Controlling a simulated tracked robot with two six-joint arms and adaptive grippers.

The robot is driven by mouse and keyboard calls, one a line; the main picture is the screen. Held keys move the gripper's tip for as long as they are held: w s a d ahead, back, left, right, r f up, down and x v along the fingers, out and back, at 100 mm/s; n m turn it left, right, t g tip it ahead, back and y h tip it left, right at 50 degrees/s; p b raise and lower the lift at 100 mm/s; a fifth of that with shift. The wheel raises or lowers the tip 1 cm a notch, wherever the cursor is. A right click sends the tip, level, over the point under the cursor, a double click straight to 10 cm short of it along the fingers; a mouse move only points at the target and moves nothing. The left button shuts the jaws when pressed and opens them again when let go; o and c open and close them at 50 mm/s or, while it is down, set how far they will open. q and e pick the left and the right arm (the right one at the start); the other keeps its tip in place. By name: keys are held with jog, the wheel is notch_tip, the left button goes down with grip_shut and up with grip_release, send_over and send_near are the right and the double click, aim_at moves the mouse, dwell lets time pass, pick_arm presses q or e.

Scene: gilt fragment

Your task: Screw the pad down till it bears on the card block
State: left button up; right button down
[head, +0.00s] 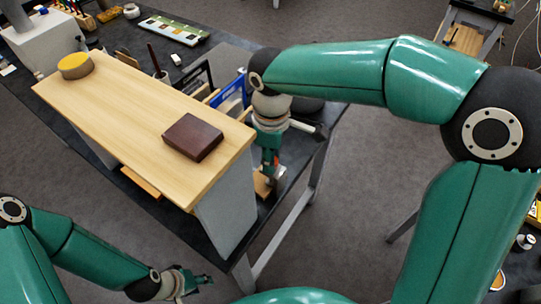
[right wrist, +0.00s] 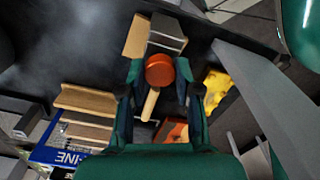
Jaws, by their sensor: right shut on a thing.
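My right gripper (head: 270,172) points down beside the end of the raised wooden board. In the right wrist view its fingers (right wrist: 160,85) are shut on an orange-red round knob (right wrist: 160,68), with a pale wooden bar (right wrist: 150,103) below it. A tan block (right wrist: 136,36) lies beyond the fingertips; a tan piece also shows under the gripper in the head view (head: 262,184). I cannot tell whether either is the card block. I cannot make out the pad or its contact with the block. My left gripper (head: 192,283) looks open and empty at the lower left, away from the table.
The wooden board (head: 130,105) stands raised, carrying a dark brown box (head: 193,137) and a yellow round thing (head: 75,66). A blue frame (head: 232,92) and wooden slats (right wrist: 85,98) are close to the right gripper. A yellow thing (right wrist: 216,84) lies right of the fingers.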

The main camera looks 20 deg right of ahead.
jog(key=m, duration=0.4)
jog(key=shift+w+b, duration=0.1)
jog(key=shift+b, duration=0.25)
jog(key=m, duration=0.4)
jog(key=m+b, duration=0.1)
jog(key=m, duration=0.2)
jog(key=shift+m, duration=2.2)
jog(key=shift+r, duration=0.1)
jog(key=c, duration=0.8)
grip_release()
